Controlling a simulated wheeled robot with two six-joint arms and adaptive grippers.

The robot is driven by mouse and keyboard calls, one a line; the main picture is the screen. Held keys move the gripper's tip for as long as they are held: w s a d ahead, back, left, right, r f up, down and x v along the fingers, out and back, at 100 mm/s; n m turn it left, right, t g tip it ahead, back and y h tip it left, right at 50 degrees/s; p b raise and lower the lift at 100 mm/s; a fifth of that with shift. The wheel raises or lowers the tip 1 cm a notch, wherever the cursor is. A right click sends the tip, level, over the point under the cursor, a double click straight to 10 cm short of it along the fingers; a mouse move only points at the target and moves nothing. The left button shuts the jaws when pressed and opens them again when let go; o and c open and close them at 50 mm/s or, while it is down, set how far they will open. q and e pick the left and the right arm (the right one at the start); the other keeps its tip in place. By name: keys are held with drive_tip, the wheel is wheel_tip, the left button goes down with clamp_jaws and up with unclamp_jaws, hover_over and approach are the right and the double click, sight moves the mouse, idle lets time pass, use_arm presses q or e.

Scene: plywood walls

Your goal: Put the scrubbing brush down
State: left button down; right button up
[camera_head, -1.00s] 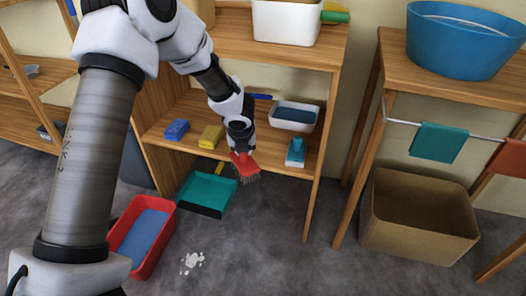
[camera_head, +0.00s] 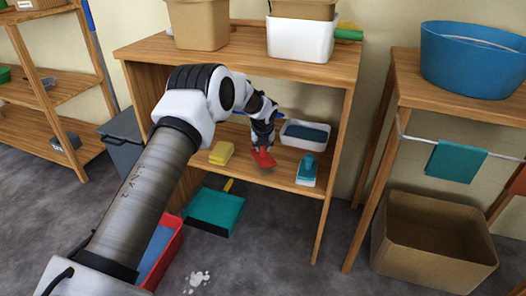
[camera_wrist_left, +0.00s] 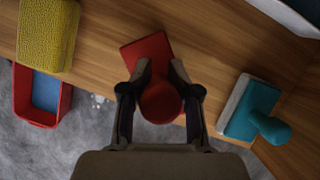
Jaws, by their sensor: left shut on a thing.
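The red scrubbing brush (camera_head: 264,158) is in my left gripper (camera_head: 260,147), over the middle shelf (camera_head: 282,184) of the wooden unit. In the left wrist view, the gripper's fingers (camera_wrist_left: 160,88) are shut on the brush's round red knob (camera_wrist_left: 160,102); its flat red block (camera_wrist_left: 147,50) shows beyond. I cannot tell whether the bristles touch the shelf. My right gripper is not in view.
A yellow sponge (camera_head: 221,153) lies left of the brush, and a teal brush (camera_head: 307,169) stands to its right. A white basin (camera_head: 304,134) is behind. Below are a teal dustpan (camera_head: 214,211) and red tray (camera_head: 170,255).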

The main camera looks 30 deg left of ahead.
use_arm(q)
drive_tip(key=shift+f, duration=0.15)
drive_tip(key=shift+f+p, duration=0.1)
drive_tip(key=shift+p, duration=0.2)
drive_tip(key=c, duration=0.8)
unclamp_jaws()
drive_tip(key=shift+c, duration=0.2)
